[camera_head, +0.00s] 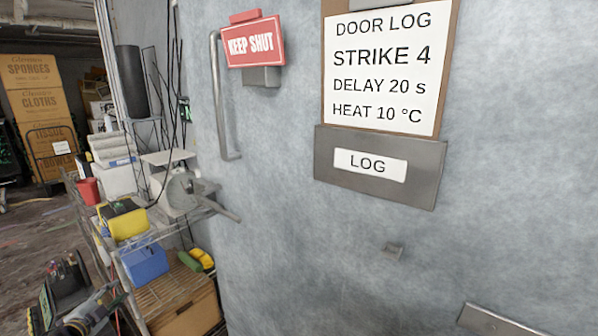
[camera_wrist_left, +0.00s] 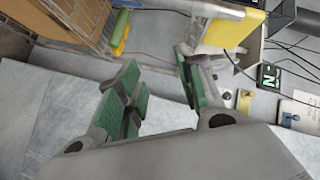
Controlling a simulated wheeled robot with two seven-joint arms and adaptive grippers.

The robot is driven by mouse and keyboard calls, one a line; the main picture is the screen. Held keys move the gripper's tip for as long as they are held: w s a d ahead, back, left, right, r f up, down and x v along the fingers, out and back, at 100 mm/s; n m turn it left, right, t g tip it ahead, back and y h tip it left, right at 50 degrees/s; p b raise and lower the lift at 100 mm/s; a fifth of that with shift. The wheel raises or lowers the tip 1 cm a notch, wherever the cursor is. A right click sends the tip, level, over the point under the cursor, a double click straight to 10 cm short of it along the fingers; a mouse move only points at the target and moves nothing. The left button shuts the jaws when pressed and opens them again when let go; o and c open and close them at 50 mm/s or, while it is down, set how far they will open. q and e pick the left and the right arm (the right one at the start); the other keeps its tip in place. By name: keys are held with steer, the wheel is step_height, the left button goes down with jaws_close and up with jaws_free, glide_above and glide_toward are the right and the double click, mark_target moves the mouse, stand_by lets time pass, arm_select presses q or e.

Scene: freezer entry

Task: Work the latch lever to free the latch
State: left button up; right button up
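The grey latch lever (camera_head: 222,210) sticks out toward the lower right from a rounded grey latch body (camera_head: 187,190) at the left edge of the freezer door (camera_head: 290,240). It stands below the door's upright pull handle (camera_head: 219,100). My left gripper (camera_head: 62,308) is low at the left of the head view, well apart from the lever and partly cut off. In the left wrist view my left gripper (camera_wrist_left: 160,88) has its green-padded fingers spread wide with nothing between them. I cannot make out the lever in that view. My right gripper is not in view.
A wire shelf (camera_head: 160,232) with a yellow box (camera_head: 123,218) and a blue bin (camera_head: 145,262) stands left of the door. A red KEEP SHUT sign (camera_head: 252,43) and a door log board (camera_head: 380,70) are on the door.

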arm_select(q)
steer(key=s+a+f+n+g+y, duration=0.2)
steer(key=s+a+f, duration=0.25)
steer(key=f, duration=0.55)
steer(key=s+a+f+n+g+y, duration=0.1)
steer(key=s+a+f+n+g, duration=0.25)
steer(key=s+f, duration=0.45)
steer(key=s+d+f+n+g, duration=0.1)
steer(key=s+f+g, duration=0.1)
steer(key=s+f, duration=0.75)
steer(key=s+d+f+n+g, duration=0.15)
steer(key=s+f, duration=0.45)
steer(key=f, duration=0.7)
steer(key=s+d+f+n+g+h, duration=0.1)
steer(key=s+d+f+g, duration=0.1)
steer(key=s+d+f, duration=0.6)
steer(key=s+d+f+g, duration=0.2)
steer(key=s+d+f, duration=0.4)
steer(key=s, duration=0.4)
steer(key=s+d+f+h, duration=0.1)
steer(key=s+d, duration=0.3)
steer(key=d, duration=0.6)
steer(key=s+d+f+g+h, duration=0.1)
steer(key=s+d+f, duration=0.2)
steer(key=d, duration=0.7)
steer(key=shift+s+d+h, duration=0.2)
steer(key=shift+s+h, duration=0.2)
steer(key=shift+s, duration=0.05)
